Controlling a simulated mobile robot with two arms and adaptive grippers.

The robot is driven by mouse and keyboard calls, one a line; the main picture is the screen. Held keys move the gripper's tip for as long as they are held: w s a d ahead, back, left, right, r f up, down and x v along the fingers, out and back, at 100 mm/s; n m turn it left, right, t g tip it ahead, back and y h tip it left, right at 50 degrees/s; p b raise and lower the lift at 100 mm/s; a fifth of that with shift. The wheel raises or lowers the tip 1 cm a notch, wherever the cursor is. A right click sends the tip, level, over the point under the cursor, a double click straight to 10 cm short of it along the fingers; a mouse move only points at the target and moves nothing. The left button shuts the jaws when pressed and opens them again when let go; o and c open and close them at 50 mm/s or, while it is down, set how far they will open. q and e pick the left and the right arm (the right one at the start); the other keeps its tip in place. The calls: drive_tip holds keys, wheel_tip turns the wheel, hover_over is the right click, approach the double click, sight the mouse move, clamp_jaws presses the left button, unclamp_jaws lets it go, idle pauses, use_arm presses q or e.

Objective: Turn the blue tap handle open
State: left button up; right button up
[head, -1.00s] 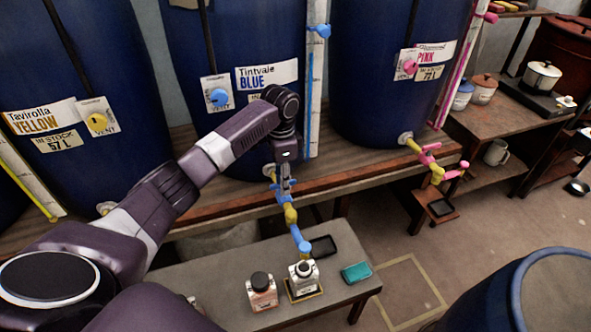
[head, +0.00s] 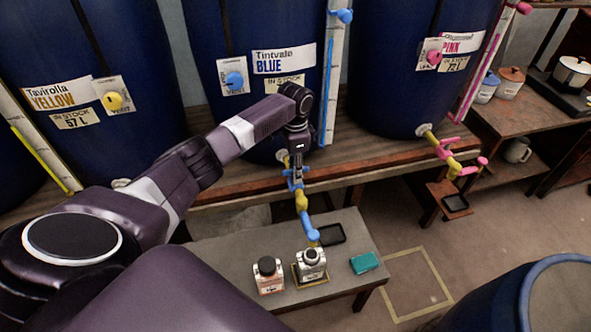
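The blue vat (head: 190,30), labelled "Tintvale BLUE", stands in the middle on a wooden shelf. Its tap (head: 302,201) sticks out at the vat's foot, with a yellow body and a blue spout (head: 312,235) pointing down. My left gripper (head: 296,178) points down at the tap, just above the yellow body. Its fingers overlap the blue handle, which is mostly hidden, so I cannot tell whether they grip it. An open-necked bottle (head: 312,262) stands below the spout on a small tray. My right gripper does not show.
A second, dark-capped bottle (head: 268,275), a black tray (head: 330,235) and a teal block (head: 364,262) are on the low grey table (head: 225,252). A pink tap (head: 445,150) is at right. A blue barrel (head: 560,300) stands at lower right.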

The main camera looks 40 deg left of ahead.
use_arm(q)
drive_tip(key=shift+w, duration=0.1)
clamp_jaws()
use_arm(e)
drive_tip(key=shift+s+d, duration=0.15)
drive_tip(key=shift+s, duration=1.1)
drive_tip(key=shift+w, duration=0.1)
